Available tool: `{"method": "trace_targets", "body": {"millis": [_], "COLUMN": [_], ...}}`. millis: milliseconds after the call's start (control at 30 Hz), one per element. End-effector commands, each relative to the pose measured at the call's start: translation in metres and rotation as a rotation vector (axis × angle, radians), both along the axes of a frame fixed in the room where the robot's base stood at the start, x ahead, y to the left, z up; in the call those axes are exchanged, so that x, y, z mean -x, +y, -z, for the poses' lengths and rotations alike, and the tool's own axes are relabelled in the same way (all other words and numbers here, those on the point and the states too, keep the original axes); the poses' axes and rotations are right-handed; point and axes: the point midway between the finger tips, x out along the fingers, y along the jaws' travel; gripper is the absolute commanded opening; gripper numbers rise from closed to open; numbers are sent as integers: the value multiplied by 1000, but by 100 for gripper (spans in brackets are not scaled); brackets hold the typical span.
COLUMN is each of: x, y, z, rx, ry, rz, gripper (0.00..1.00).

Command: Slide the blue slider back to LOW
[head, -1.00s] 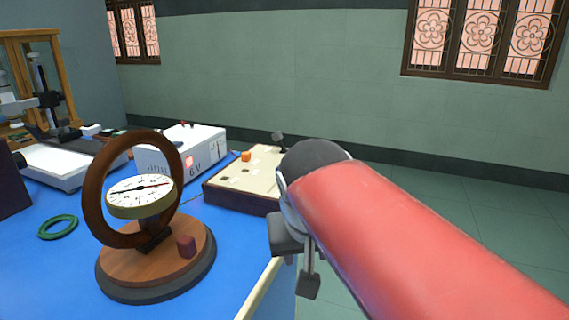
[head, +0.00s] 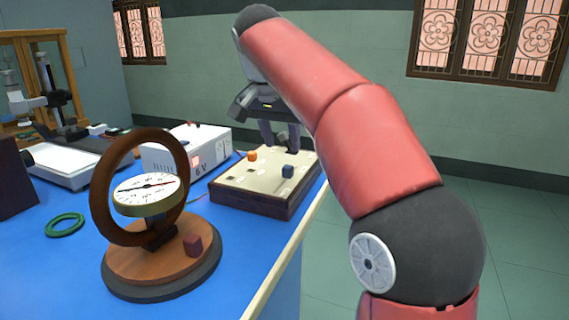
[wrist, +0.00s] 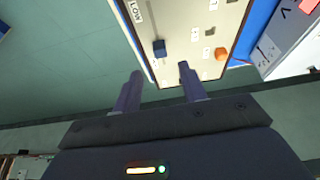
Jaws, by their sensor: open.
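The blue slider (head: 288,171) is a small dark blue block on the cream top of a wooden-sided panel box (head: 248,203). It also shows in the wrist view (wrist: 159,48), near the panel's left edge. The LOW label (wrist: 137,10) is above and left of it there, a short way apart. My gripper (head: 281,143) is over the far part of the panel, fingers pointing down. In the wrist view my gripper (wrist: 160,72) is open and empty, its fingertips just below the slider in the picture and not around it. Whether a finger touches the panel is unclear.
An orange block (head: 252,155) sits on the panel left of the slider. A white 6 V supply box (head: 190,150) stands behind left. A compass in a wooden ring (head: 98,205) stands in front left, a green ring (head: 65,225) beside it. Right of the table is open floor.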

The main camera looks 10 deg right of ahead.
Motion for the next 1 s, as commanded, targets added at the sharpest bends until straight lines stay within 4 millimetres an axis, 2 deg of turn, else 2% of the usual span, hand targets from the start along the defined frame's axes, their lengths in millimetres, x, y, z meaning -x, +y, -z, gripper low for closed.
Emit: {"method": "trace_targets", "body": {"millis": [133, 500, 667, 900, 1000], "x": [-5, -21, -24, -25, -25], "y": [-4, -16, -18, -18, -18], "z": [12, 62, 70, 71, 70], "rx": [-2, -4, -3, -4, -4], "ry": [1, 0, -2, -3, -3], "rz": [9, 7, 6, 6, 6], "gripper": [42, 42, 42, 42, 30]}}
